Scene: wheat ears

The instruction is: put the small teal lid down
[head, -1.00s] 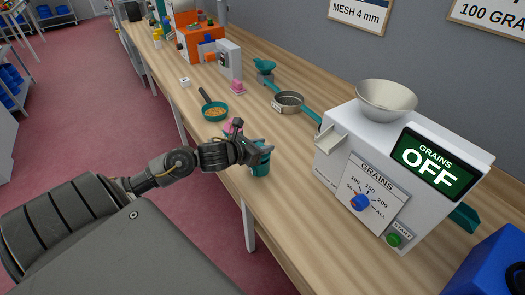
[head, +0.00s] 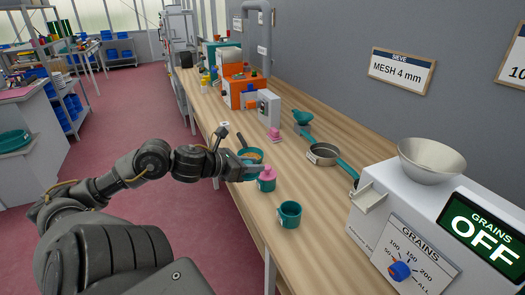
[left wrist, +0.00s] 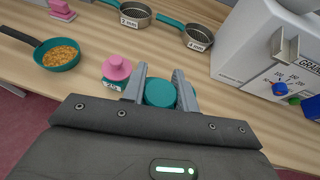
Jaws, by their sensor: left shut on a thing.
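My left gripper (head: 250,173) is shut on the small teal lid. The lid (left wrist: 160,93) shows in the left wrist view as a round teal disc between the two fingers. In the head view the lid is hard to pick out beside the fingers. The gripper is over the bench, just left of a teal pot with a pink knobbed top (head: 267,179); that pot also shows in the left wrist view (left wrist: 117,72), beside the left finger. An open teal cup (head: 289,215) stands nearer the front, apart from the gripper. The gap between lid and bench cannot be told. My right gripper is not in view.
A teal pan with grains (left wrist: 58,54) lies behind the gripper. Sieves (head: 322,154) lie to the right, and the white grain counter (head: 375,208) stands front right. Bare wooden bench (head: 315,188) shows around the cup. The bench's left edge is close to the gripper.

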